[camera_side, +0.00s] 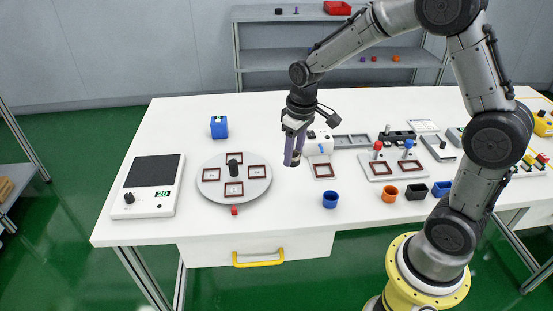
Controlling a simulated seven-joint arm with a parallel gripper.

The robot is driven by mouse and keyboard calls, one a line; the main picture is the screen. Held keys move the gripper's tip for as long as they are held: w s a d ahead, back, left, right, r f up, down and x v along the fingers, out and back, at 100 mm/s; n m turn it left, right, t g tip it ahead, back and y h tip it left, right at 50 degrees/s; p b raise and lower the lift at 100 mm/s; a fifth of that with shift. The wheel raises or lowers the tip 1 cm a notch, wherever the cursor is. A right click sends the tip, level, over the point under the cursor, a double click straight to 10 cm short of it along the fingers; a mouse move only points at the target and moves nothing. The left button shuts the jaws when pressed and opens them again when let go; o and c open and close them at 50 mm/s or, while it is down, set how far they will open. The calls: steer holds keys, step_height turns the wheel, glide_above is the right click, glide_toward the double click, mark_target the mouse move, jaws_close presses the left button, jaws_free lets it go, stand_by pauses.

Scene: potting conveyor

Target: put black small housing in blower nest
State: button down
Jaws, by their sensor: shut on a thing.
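My gripper (293,160) points down over the white table, between the round grey turntable and a small white device. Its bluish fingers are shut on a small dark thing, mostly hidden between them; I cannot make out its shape. The white device (318,144) with a blue mark seems to be the blower. A brown-framed nest (324,171) lies at its front, just right of my gripper, and looks empty.
The turntable (212,191) carries several brown-framed nests and a black knob. A scale (150,186) stands left, a blue box (219,127) behind. Blue (330,200) and orange (390,195) cups stand in front. A plate with two framed nests (393,175) lies right.

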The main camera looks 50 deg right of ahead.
steer(key=s+d+r+m, duration=0.15)
steer(key=s+d, duration=0.25)
steer(key=d, duration=0.4)
glide_above(323, 171)
steer(key=shift+m, duration=0.45)
steer(key=shift+s+f, duration=0.15)
steer(key=shift+f, duration=3.35)
steer(key=shift+f, duration=0.55)
steer(key=shift+f, duration=0.25)
